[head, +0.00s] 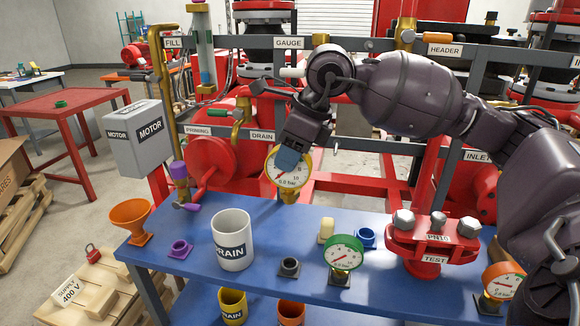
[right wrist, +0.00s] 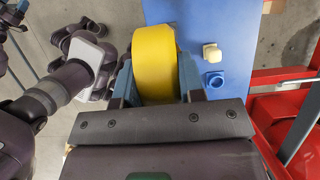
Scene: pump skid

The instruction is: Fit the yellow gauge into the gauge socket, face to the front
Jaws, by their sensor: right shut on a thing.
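My right gripper (head: 289,158) is shut on the yellow gauge (head: 271,174) and holds it above the far edge of the blue table. The right wrist view shows the yellow casing (right wrist: 154,62) between both fingers. A sign reading GAUGE (head: 289,42) is on the grey rail, up and behind the gripper. A pale horizontal stub (head: 292,72) shows below it, beside my wrist; I cannot tell whether it belongs to the socket.
The blue table (head: 200,272) holds a DRAIN mug (head: 232,240), an orange funnel (head: 131,221), a green gauge (head: 343,253), an orange gauge (head: 502,282) and a red flanged TEST piece (head: 432,245). Grey rails and red pipework stand behind, with a PRIMING/DRAIN valve (head: 240,118) left of the gripper.

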